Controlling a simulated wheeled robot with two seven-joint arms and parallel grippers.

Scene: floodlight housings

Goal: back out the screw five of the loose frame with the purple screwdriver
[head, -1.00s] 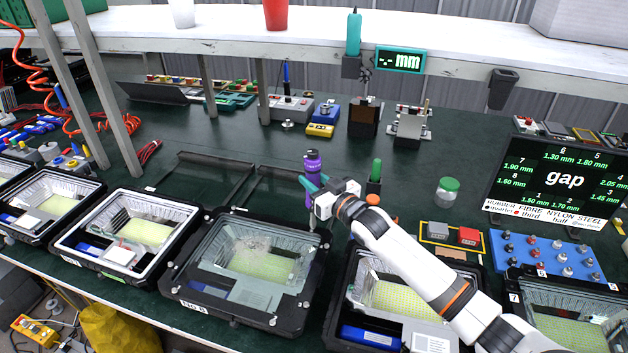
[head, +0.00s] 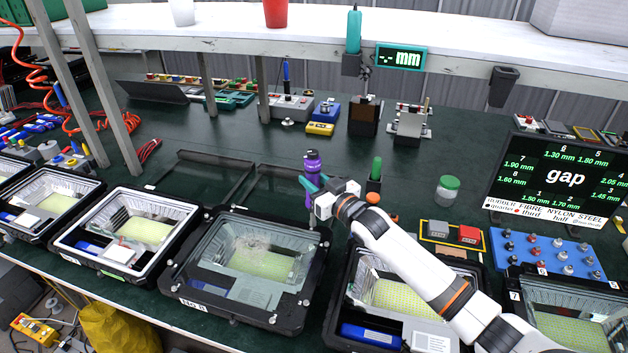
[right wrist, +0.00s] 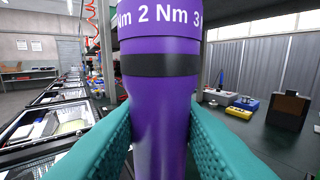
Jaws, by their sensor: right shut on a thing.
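The purple screwdriver (head: 312,162) stands upright above the far right corner of the black frame (head: 180,287) on the middle housing. My right gripper (head: 313,187) is shut on its purple handle. In the right wrist view the teal fingers press on both sides of the purple screwdriver (right wrist: 165,95), below a black band; torque marks in Nm show above it. The screwdriver's thin shaft points down to the frame's corner. Its tip is too small to tell whether it sits in a screw. Screw numbers on the frame are not readable. My left gripper is not in view.
Other housings stand in a row left (head: 68,255) and right (head: 345,300) of this one. A green-handled tool (head: 376,168) stands just right of my gripper, near a clear jar (head: 447,188). A gap display (head: 560,178) stands at the right. The bench behind is partly clear.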

